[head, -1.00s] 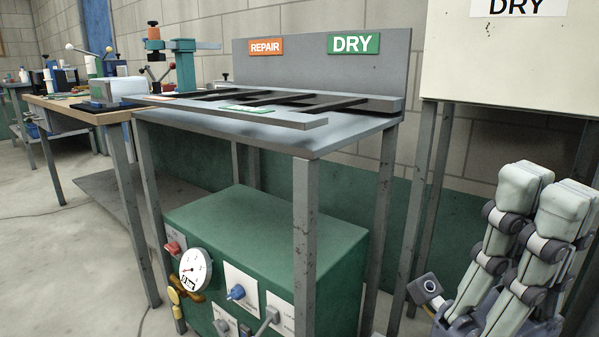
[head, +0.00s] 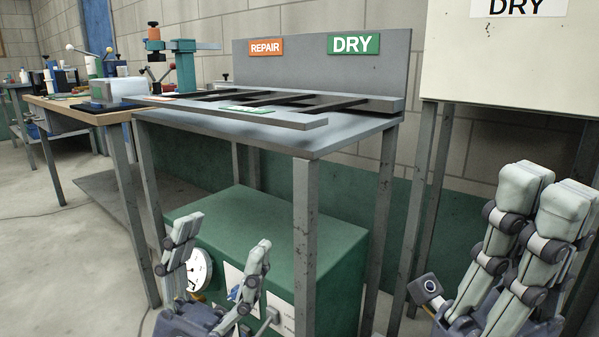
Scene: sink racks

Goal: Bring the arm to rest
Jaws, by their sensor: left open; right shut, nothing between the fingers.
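My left gripper (head: 222,232) has come in at the bottom, left of centre, with its two fingers pointing up and spread apart. It is open and nothing is between the fingers. It stands in front of the green cabinet under the rack table and hides part of its dials. My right gripper (head: 545,202) is at the lower right with its two fingers side by side, pointing up. It is shut and holds nothing. It is in front of the legs of the white panel marked DRY.
A grey metal table (head: 300,138) carries a dark rack with REPAIR (head: 266,46) and DRY (head: 353,43) signs behind. The green cabinet (head: 280,222) stands below it. A wooden workbench (head: 75,108) with tools is at the left. Open floor (head: 60,270) lies at the lower left.

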